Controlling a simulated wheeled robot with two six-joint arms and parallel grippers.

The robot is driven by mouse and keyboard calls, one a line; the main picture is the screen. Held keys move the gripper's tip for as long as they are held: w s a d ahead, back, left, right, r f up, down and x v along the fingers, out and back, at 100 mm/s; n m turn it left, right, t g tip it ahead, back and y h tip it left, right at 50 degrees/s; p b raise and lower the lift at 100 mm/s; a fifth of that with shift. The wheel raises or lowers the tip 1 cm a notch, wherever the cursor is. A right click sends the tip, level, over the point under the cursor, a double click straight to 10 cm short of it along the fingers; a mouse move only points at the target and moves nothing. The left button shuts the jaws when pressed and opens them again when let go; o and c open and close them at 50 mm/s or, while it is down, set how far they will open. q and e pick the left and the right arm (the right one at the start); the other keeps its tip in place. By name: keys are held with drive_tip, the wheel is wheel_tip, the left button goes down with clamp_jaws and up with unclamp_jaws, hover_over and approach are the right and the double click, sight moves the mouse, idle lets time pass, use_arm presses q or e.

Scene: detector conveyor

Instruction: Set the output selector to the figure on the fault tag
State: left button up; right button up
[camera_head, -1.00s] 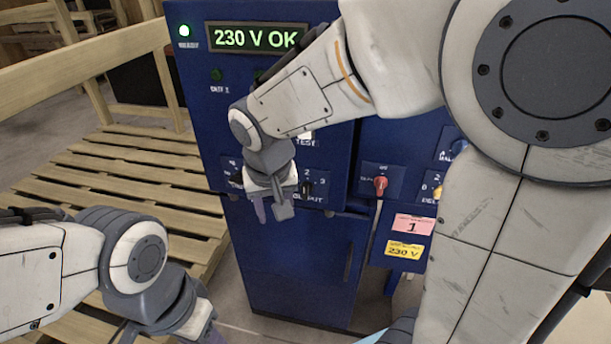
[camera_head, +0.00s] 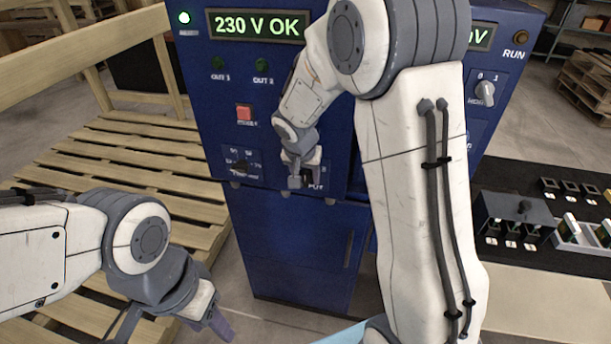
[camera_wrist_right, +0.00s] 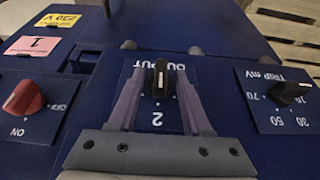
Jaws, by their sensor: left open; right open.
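The output selector (camera_wrist_right: 158,78) is a black knob on the blue panel, shown upside down in the right wrist view. Its white mark lies toward the printed 2. My right gripper (camera_wrist_right: 158,95) is open, with one finger on each side of the knob; contact cannot be told. In the head view my right gripper (camera_head: 303,178) is in front of the selector and mostly hides it. A pink tag (camera_wrist_right: 32,45) reads 1 and a yellow tag (camera_wrist_right: 57,19) reads 230 V. My left gripper (camera_head: 213,322) is open and empty, low on the left.
A red on/off knob (camera_wrist_right: 24,98) and a black trip mV dial (camera_wrist_right: 290,90) flank the selector. The cabinet display (camera_head: 257,25) reads 230 V OK. My right arm hides the cabinet's middle.

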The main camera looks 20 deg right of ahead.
drive_tip(key=shift+f, duration=0.1)
clamp_jaws()
drive_tip(key=shift+w+a+f+g+h+b, duration=0.15)
drive_tip(key=shift+g+h+b, duration=0.25)
drive_tip(key=shift+b, duration=0.4)
drive_tip(key=shift+n+g+h+b, duration=0.3)
drive_tip(key=shift+g+h+b, duration=0.1)
drive_tip(key=shift+h+b, duration=0.2)
drive_tip(key=g+h, duration=0.1)
drive_tip(key=h, duration=0.1)
drive_tip(key=n+g+h, duration=0.1)
drive_tip(key=h, duration=0.2)
drive_tip(key=n+g+h, duration=0.1)
drive_tip(key=g+h, duration=0.1)
drive_tip(key=shift+w+a+f+h, duration=0.15)
drive_tip(key=shift+w+a+h, duration=0.1)
drive_tip(key=shift+a+h, duration=0.05)
